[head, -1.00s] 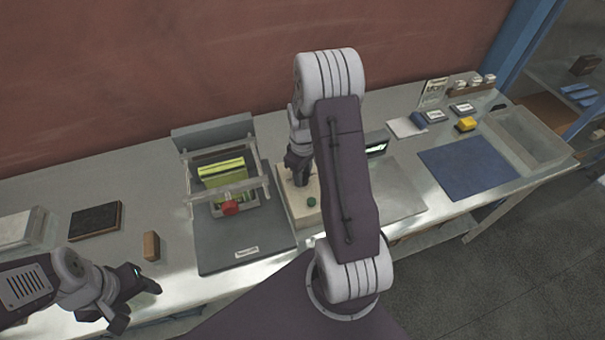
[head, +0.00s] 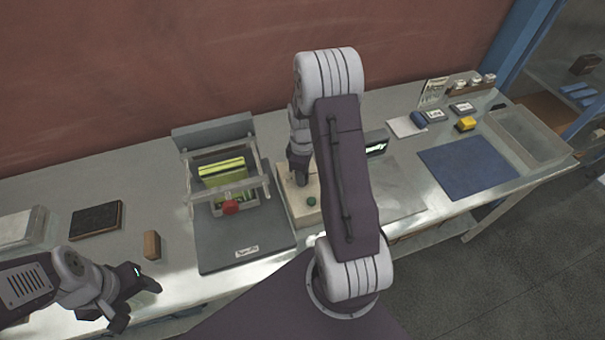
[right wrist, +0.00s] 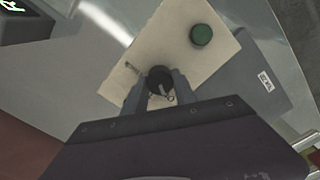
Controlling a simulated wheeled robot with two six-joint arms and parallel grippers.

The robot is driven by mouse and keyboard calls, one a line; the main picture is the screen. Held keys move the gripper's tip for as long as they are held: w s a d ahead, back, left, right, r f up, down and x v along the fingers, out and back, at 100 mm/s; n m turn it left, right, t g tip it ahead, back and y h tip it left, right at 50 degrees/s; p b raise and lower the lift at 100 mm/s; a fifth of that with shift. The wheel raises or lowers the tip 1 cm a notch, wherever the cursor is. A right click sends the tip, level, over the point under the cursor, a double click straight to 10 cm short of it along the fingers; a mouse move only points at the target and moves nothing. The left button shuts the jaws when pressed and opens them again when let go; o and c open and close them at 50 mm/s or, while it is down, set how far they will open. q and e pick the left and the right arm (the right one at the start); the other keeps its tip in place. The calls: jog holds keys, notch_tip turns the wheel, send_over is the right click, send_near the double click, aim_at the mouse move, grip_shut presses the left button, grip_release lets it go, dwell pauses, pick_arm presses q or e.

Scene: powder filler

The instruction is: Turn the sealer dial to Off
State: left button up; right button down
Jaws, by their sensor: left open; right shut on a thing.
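The sealer control box is a cream block (head: 287,190) in the middle of the bench in the head view, and it also shows in the right wrist view (right wrist: 168,43). A green button (head: 311,201) sits on its top, near the front; it also shows in the right wrist view (right wrist: 201,35). A dark round dial (right wrist: 159,80) is on the same top face. My right gripper (right wrist: 160,92) is shut on the dial, one finger on each side, pointing down. The dial's setting cannot be read. My left gripper (head: 136,298) is open and empty over the bench's front left.
A grey machine with a red knob (head: 231,207) and yellow-green roll (head: 222,172) stands left of the box. A lit display (head: 376,148) is to the right. A brown block (head: 152,245) and dark pad (head: 97,220) lie left; a blue mat (head: 467,167) lies right.

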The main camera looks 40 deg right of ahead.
jog(key=shift+w+d+r, duration=0.1)
jog(key=shift+r, duration=0.05)
jog(key=c, duration=1)
grip_release()
notch_tip(320, 180, up, 9)
jog(key=shift+b, duration=0.8)
